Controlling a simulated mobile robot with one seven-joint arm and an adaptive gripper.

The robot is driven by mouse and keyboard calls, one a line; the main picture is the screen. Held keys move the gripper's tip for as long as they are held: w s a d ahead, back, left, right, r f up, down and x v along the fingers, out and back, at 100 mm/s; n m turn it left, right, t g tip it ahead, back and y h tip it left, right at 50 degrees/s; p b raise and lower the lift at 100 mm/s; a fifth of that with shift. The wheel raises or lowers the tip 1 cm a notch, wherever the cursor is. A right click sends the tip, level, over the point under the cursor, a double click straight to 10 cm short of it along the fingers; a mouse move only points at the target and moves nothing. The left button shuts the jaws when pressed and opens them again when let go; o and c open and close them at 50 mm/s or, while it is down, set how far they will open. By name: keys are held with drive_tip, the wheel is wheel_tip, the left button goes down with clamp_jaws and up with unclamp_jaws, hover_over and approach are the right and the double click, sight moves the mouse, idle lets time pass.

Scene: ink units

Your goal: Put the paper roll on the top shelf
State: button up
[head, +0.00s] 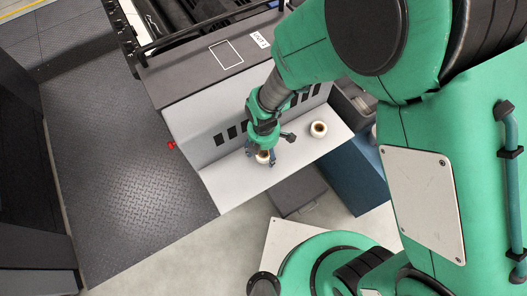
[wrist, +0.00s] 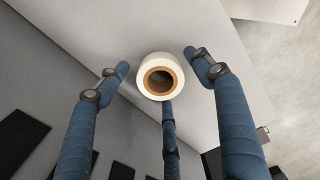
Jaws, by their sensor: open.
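A white paper roll with a brown core (wrist: 146,88) stands upright on a light grey shelf (wrist: 200,35). In the head view the same roll (head: 262,157) shows partly under my gripper (head: 265,161). In the wrist view my gripper (wrist: 160,75) is open, with its blue fingers spread around the roll. One finger is at the left, one at the right and one below; the lower finger overlaps or nears the roll's edge, and I cannot tell whether it touches. A second roll (head: 319,129) stands on the same shelf to the right in the head view.
The grey panel behind the shelf has several dark slots (head: 232,132). A dark machine top (head: 205,60) lies beyond it. A dark box (head: 298,188) and a blue box (head: 352,172) are beside the shelf. Dark chequered flooring (head: 130,150) lies at the left.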

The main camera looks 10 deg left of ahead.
wheel_tip(320, 180, up, 12)
drive_tip(key=p, duration=0.3)
idle(1.1)
drive_tip(key=w+d+r+m+t+y, duration=0.1)
drive_tip(key=w+d+r+m, duration=0.1)
drive_tip(key=d+r+m, duration=0.75)
drive_tip(key=w+d+r+m+t, duration=0.2)
drive_tip(key=d+r+m, duration=0.2)
drive_tip(key=d+r, duration=0.55)
drive_tip(key=s+d+r+m+t+h, duration=0.1)
drive_tip(key=s+d+r+m+t, duration=0.1)
drive_tip(key=s+d+r+m, duration=0.9)
wheel_tip(320, 180, up, 4)
drive_tip(key=d+m, duration=0.1)
drive_tip(key=m, duration=0.1)
drive_tip(key=shift+d+m+t, duration=0.15)
drive_tip(key=shift+m+t, duration=0.15)
drive_tip(key=shift+m, duration=0.05)
